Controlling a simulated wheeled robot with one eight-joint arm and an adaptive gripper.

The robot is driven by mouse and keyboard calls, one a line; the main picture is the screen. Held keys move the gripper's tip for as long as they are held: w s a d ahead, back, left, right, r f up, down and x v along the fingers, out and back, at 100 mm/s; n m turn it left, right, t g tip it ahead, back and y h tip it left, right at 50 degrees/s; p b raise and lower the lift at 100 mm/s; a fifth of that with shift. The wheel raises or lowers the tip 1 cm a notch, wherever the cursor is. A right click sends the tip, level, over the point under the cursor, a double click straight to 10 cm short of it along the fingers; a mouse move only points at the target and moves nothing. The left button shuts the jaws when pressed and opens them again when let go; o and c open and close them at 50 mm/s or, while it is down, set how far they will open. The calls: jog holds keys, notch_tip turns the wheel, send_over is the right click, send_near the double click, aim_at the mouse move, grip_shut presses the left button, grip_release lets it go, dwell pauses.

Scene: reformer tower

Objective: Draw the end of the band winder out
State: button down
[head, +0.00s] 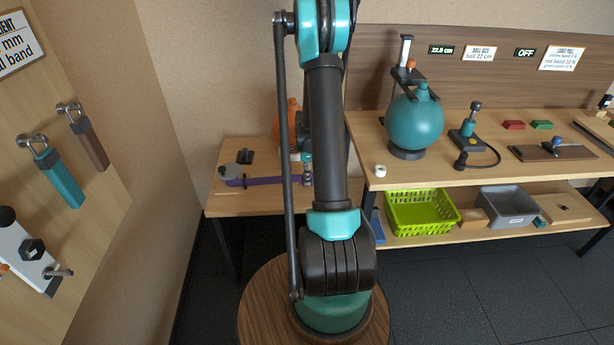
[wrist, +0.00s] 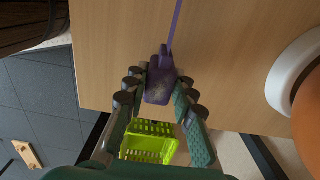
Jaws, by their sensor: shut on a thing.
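The band winder (head: 230,171), a grey round body, sits on the small wooden side table in the head view. A purple band (head: 255,181) runs from it to the right across the table top. In the wrist view the band (wrist: 175,28) stretches as a thin straight strip to its purple end piece (wrist: 159,92). My gripper (wrist: 159,84) is shut on this end piece, a finger on each side. In the head view my gripper (head: 307,171) is small and partly hidden beside my arm. The winder body is outside the wrist view.
The side table (head: 225,203) holds a small black item (head: 245,156) behind the winder. An orange ball (wrist: 308,100) on a white ring stands close to the right in the wrist view. A green basket (head: 422,211) is on the lower shelf of the larger bench.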

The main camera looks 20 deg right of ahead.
jog(key=shift+f, duration=0.35)
jog(key=c, duration=1.2)
grip_release()
notch_tip(320, 180, up, 12)
jog(key=shift+s+a+r, duration=0.1)
